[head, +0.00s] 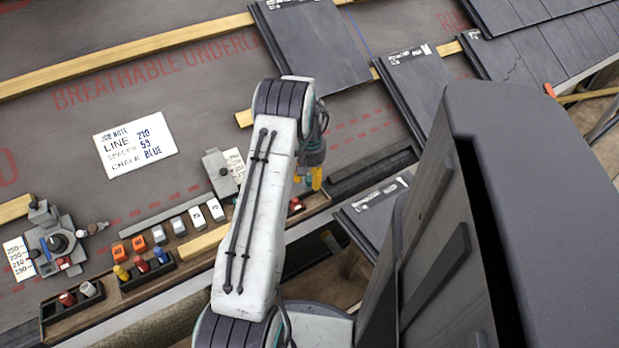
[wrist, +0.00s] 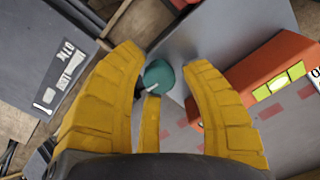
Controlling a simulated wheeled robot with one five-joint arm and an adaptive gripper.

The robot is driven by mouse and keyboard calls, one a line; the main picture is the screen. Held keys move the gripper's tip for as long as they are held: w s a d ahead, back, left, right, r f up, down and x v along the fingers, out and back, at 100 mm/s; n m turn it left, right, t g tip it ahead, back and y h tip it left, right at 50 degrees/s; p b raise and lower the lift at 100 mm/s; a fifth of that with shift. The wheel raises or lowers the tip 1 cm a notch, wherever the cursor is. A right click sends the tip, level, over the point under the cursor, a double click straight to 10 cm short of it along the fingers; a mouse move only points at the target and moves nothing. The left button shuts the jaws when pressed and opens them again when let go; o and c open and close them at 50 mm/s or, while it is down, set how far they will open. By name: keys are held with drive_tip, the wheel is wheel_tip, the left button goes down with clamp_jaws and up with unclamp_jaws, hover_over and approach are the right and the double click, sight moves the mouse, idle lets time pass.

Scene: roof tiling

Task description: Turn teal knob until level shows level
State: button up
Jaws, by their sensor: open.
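The teal knob (wrist: 160,75) shows in the wrist view, round, with a pale mark on its lower left edge. My gripper (wrist: 162,60) is open, with a yellow finger on the left and one on the right of the knob. The left finger is close to the knob; I cannot tell if it touches. Another yellow piece stands just below the knob. An orange level (wrist: 245,104) with a yellow-green vial (wrist: 278,85) lies to the right; its bubble is too small to read. In the head view, my gripper (head: 314,178) is mostly hidden behind my arm, and the knob cannot be made out.
A job note (head: 135,145) lies on the underlay at left. A wooden tray along the lower edge holds several coloured pieces, with a dial device (head: 58,243) beside it. Dark tiles (head: 312,45) lie above. An orange piece (wrist: 180,3) shows at the wrist view's top.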

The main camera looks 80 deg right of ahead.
drive_tip(key=shift+r, duration=0.15)
wheel_tip(320, 180, up, 12)
idle(0.5)
drive_tip(key=o, duration=0.3)
drive_tip(key=shift+f, duration=0.35)
drive_tip(key=m+b, duration=0.3)
drive_tip(key=m, duration=0.1)
hover_over(310, 178)
wheel_tip(310, 178, down, 5)
drive_tip(key=shift+r, duration=0.1)
drive_tip(key=shift+m, duration=0.3)
drive_tip(key=shift+f+b, duration=0.95)
drive_tip(key=shift+f, duration=2.5)
clamp_jaws()
